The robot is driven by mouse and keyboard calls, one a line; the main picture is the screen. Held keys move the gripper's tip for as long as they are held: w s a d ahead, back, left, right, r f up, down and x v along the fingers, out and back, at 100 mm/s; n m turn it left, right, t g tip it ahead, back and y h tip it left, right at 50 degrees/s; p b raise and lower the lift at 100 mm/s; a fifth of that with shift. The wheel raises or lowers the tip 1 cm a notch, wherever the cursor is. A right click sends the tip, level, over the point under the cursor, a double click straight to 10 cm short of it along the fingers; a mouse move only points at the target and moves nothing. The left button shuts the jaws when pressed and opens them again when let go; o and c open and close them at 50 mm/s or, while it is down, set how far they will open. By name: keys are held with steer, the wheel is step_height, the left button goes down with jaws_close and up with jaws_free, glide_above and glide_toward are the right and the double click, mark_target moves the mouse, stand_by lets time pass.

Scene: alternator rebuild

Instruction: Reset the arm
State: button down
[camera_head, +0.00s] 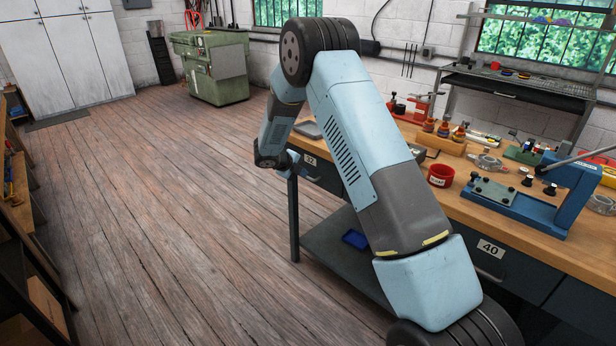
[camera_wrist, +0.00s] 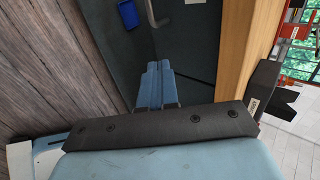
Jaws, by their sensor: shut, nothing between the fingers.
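My arm rises across the middle of the head view and folds over at the top, with its far end hanging beside the workbench (camera_head: 455,205). In the wrist view my gripper (camera_wrist: 158,75) shows as two blue fingers pressed together, shut and empty. The fingers point toward the dark underside area of the bench, beside its wooden top edge (camera_wrist: 242,60). In the head view the fingers are mostly hidden behind my own arm.
A blue bin (camera_head: 355,238) lies on the lower shelf (camera_head: 330,255). A green machine (camera_head: 212,68) stands at the back. The wooden floor at left is clear.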

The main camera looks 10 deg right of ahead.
steer(key=s+d+r+m+g+y, duration=0.1)
steer(key=s+d+r+m, duration=0.2)
steer(key=s+r+m, duration=0.5)
steer(key=s+d+r+m, duration=0.3)
steer(key=s+r+m, duration=0.3)
steer(key=r, duration=0.4)
steer(key=s+d+r+m+g+y, duration=0.1)
steer(key=s+d+r+m, duration=0.3)
steer(key=s+r+m, duration=0.45)
steer(key=s+r+m+t+y, duration=0.1)
steer(key=s+r+m, duration=0.3)
steer(key=s+m, duration=0.6)
steer(key=s+r+m+t+y, duration=0.1)
steer(key=s+r+m+y, duration=0.2)
steer(key=s+m, duration=0.7)
steer(key=s+y, duration=0.1)
steer(key=s, duration=0.7)
steer(key=shift+s+a+r+m+y, duration=0.15)
steer(key=shift+a+r+m+y, duration=0.15)
steer(key=shift+a+r+m, duration=0.05)
